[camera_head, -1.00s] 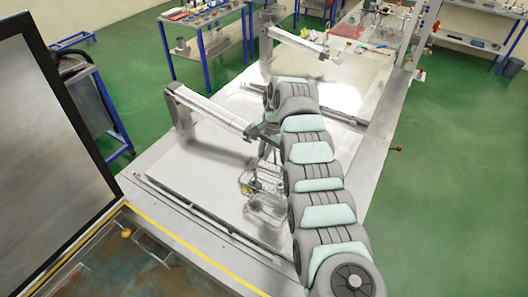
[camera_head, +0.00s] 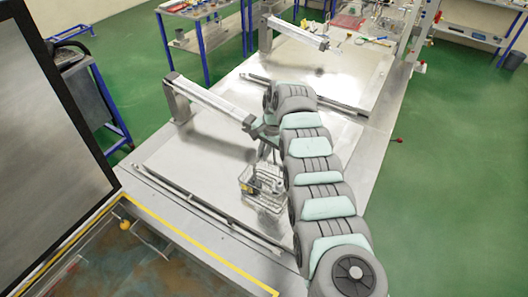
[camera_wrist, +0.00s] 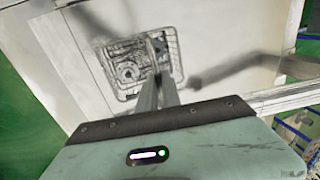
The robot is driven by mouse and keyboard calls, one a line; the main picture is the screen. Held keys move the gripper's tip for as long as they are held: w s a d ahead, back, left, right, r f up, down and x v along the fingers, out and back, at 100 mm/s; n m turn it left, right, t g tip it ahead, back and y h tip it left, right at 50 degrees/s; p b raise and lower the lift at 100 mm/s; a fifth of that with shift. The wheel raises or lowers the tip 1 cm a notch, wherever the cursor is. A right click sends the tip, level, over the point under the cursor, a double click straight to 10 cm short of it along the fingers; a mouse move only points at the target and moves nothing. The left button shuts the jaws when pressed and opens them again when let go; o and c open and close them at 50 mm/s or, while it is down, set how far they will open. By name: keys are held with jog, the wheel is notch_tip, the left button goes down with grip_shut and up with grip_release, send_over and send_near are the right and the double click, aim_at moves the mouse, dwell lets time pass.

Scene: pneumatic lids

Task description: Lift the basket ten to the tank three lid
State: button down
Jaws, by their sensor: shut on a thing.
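A wire basket (camera_head: 262,186) with parts in it is in the head view, over the near flat metal lid (camera_head: 190,160). It also shows in the wrist view (camera_wrist: 125,72), below my fingers. My gripper (camera_head: 265,153) is above the basket, and the wrist view shows its fingers (camera_wrist: 155,50) shut at the basket's upper part. The exact grip point is too small to see. I cannot tell whether the basket hangs or touches the lid. No tank number is readable.
A pneumatic lid arm (camera_head: 213,103) reaches close to my wrist from the left. A second lid (camera_head: 335,75) with its own arm (camera_head: 297,34) lies farther back. A dark upright panel (camera_head: 50,140) stands at the left. Bare lid surface lies left of the basket.

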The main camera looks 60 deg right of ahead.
jog(key=shift+f, duration=0.2)
dwell(0.4)
jog(key=c, duration=1.5)
grip_release()
jog(key=shift+o, duration=0.2)
jog(key=w+v, duration=0.2)
jog(key=v, duration=2)
jog(key=shift+w+r+p, duration=0.25)
jog(key=shift+r+p, duration=0.05)
jog(key=shift+r, duration=0.25)
